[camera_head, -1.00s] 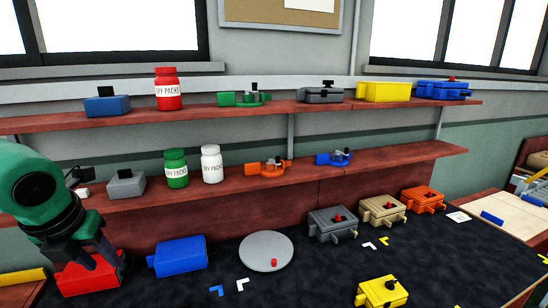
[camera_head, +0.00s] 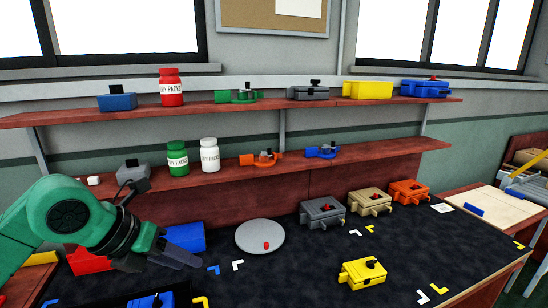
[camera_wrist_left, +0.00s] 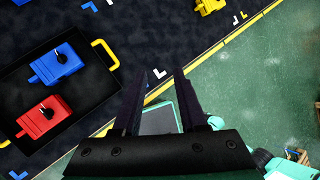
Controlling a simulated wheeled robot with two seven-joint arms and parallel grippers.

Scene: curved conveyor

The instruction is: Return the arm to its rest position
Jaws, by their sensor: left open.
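My left arm comes in from the left in the head view. My left gripper (camera_head: 165,258) is above the front left of the dark mat, in front of a blue box (camera_head: 184,237) and partly covering it. In the left wrist view the gripper (camera_wrist_left: 157,88) has its two fingers spread, with nothing between them, over the table's yellow-lined edge and the green floor. A red box (camera_head: 88,262) sits behind my arm, partly hidden. My right gripper does not show.
A black tray (camera_wrist_left: 92,88) with yellow handles holds a blue box (camera_wrist_left: 58,64) and a red box (camera_wrist_left: 44,116), beside my gripper. A grey disc (camera_head: 258,238), a yellow box (camera_head: 362,273) and several other boxes stand on the mat. Two shelves (camera_head: 320,163) run behind.

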